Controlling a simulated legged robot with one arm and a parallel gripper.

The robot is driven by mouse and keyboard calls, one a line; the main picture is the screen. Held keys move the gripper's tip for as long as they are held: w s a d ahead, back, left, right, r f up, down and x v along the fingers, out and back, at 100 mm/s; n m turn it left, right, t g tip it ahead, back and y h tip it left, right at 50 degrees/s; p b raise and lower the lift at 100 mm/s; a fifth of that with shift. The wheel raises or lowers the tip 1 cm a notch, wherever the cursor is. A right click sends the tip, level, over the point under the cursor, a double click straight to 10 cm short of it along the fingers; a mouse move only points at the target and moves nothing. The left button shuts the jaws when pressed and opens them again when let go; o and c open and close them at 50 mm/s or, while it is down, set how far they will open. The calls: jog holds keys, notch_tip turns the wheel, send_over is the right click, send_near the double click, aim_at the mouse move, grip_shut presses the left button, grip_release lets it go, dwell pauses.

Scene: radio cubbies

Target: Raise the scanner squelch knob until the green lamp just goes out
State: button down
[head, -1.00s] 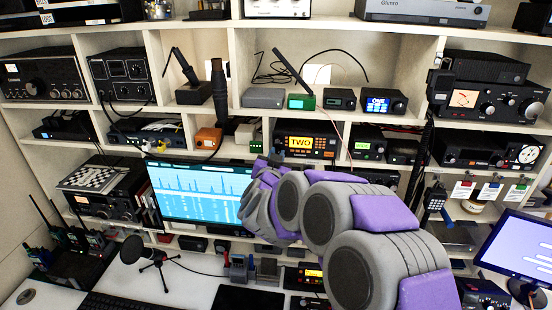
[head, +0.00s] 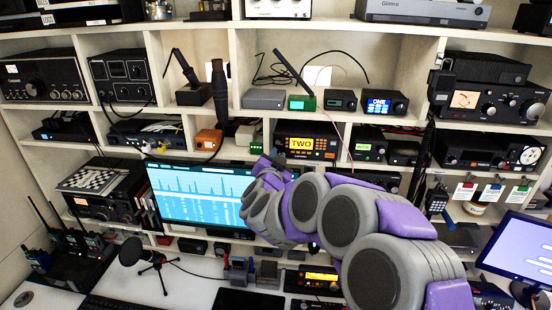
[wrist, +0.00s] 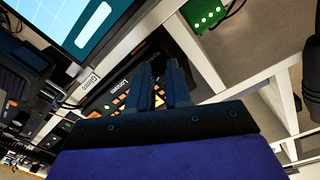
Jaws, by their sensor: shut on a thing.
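The scanner appears to be the dark radio with a yellow "TWO" display and orange keys (head: 300,142), in the middle cubby of the head view. In the wrist view, a dark unit with lit orange keys (wrist: 119,101) lies behind my fingers and seems to be the same one. My gripper (wrist: 160,78) reaches its front and is shut on a small part there, probably a knob. The fingers hide that part, so its turn cannot be read. In the head view my gripper (head: 270,162) is at the radio's lower left, partly behind my arm.
A green connector block (head: 256,145) sits just left of the radio. The spectrum monitor (head: 200,195) stands close below left. Shelf boards and dividers lie close around my gripper. A desk microphone (head: 132,252) stands on the desk.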

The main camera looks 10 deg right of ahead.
jog(key=c, duration=1.4)
grip_release()
jog(key=shift+o, duration=0.6)
jog(key=shift+s+r, duration=0.1)
jog(key=shift+s, duration=0.15)
jog(key=shift+o, duration=1.1)
jog(key=shift+w, duration=0.2)
jog(key=b+v, duration=0.2)
jog(key=v, duration=1.5)
jog(key=shift+a+f, duration=0.25)
jog(key=shift+s, duration=0.15)
